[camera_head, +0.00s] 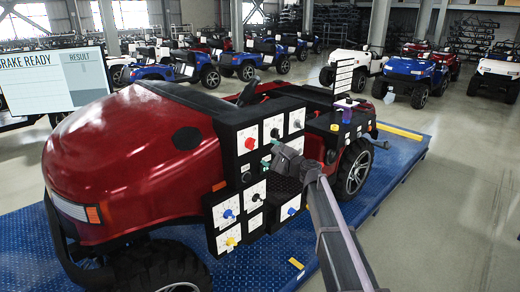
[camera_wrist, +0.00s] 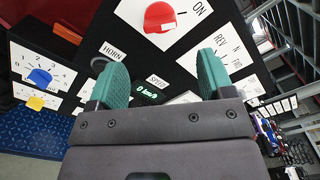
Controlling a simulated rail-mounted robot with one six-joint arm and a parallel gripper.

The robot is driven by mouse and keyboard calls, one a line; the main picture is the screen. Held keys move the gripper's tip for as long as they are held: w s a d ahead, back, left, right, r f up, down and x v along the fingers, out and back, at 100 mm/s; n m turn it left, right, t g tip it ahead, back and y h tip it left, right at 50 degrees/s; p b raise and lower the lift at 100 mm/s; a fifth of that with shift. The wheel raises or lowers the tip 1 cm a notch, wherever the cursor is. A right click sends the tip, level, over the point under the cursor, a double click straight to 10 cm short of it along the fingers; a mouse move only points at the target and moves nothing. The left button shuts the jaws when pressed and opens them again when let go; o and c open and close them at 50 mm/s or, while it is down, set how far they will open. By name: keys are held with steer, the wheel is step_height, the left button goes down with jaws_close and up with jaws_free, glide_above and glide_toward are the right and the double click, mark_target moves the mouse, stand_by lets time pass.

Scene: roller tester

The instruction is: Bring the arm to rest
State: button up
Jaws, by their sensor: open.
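My gripper (camera_wrist: 160,74) shows in the wrist view with its two teal finger pads apart and nothing between them. In the head view my gripper (camera_head: 269,158) is at the black control panel on the side of the red vehicle (camera_head: 130,160), and my arm reaches up to it from the lower right. In the wrist view a red knob (camera_wrist: 160,17) on a white plate marked "ON" is above the fingers. A green-lit "SPEED" display (camera_wrist: 152,92) shows between the fingers. I cannot tell whether the fingers touch the panel.
Blue (camera_wrist: 39,76) and yellow (camera_wrist: 35,103) knobs are at the left in the wrist view. The vehicle stands on a blue platform (camera_head: 405,160). A screen (camera_head: 50,80) reads "BRAKE READY". Open grey floor (camera_head: 470,190) is at the right; parked vehicles are behind.

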steer(key=shift+s+d, duration=0.5)
steer(key=shift+d, duration=0.05)
steer(key=s+d+f+n+g+h+b, duration=0.2)
steer(key=s+f+n+g, duration=0.3)
steer(key=s+f, duration=0.4)
steer(key=s+d+f+n+g+h+b, duration=0.1)
steer(key=s+f+n+g+h+b, duration=0.2)
steer(key=s+f+n, duration=0.6)
steer(key=s+d+f+g+h+b, duration=0.2)
steer(key=s+d+f+h+b, duration=0.2)
steer(key=s+d+f, duration=0.3)
steer(key=s+d+f+n+g+h+b, duration=0.1)
steer(key=s+d+f+h+b, duration=0.3)
steer(key=s, duration=1)
steer(key=d+f+g+b, duration=0.1)
steer(key=d+f+b, duration=0.1)
steer(key=d+f, duration=0.1)
steer(key=shift+d+f+n, duration=0.3)
steer(key=shift+d, duration=0.6)
